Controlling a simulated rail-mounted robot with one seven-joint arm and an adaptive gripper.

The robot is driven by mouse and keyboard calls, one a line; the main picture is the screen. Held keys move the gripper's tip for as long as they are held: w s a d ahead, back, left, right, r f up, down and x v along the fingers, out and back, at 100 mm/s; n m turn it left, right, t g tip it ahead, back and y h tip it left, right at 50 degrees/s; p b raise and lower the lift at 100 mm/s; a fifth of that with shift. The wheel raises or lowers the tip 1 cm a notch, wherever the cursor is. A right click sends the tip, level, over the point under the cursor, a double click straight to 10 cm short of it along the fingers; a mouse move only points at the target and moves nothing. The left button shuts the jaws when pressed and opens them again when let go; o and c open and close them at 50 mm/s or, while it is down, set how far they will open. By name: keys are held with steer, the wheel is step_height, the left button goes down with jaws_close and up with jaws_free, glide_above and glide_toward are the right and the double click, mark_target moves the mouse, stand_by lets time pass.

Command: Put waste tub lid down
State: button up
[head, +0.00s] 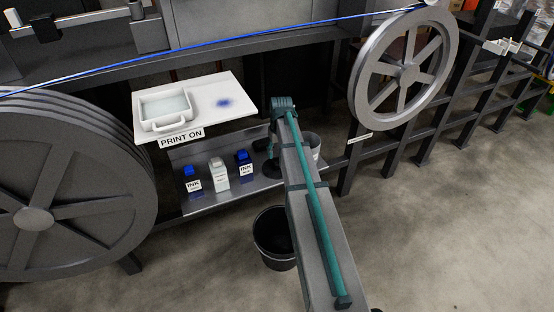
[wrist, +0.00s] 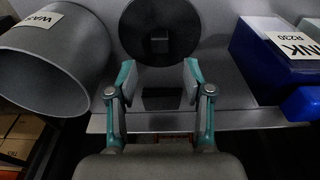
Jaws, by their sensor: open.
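The waste tub lid (wrist: 160,22) is a black disc with a small square handle in its middle. In the wrist view it is at the top centre, just beyond my fingertips, and appears to rest on the metal shelf. My gripper (wrist: 158,80) is open, with one teal finger on each side and a clear gap between them. The handle lies beyond the gap, and no finger visibly grips it. The grey waste tub (wrist: 50,65), with a partly visible white label, is at the left. In the head view my arm covers most of the tub (head: 314,145).
A blue ink container (wrist: 265,55) stands close on the right in the wrist view. In the head view, several ink bottles (head: 218,175) stand on the metal shelf (head: 225,198) left of my arm. A black bucket (head: 272,240) is on the floor below. The print table (head: 205,90) overhangs behind.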

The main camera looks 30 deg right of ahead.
steer(key=shift+s+r, duration=0.15)
steer(key=shift+r, duration=1)
steer(key=shift+s+r, duration=0.1)
steer(key=shift+r, duration=1.05)
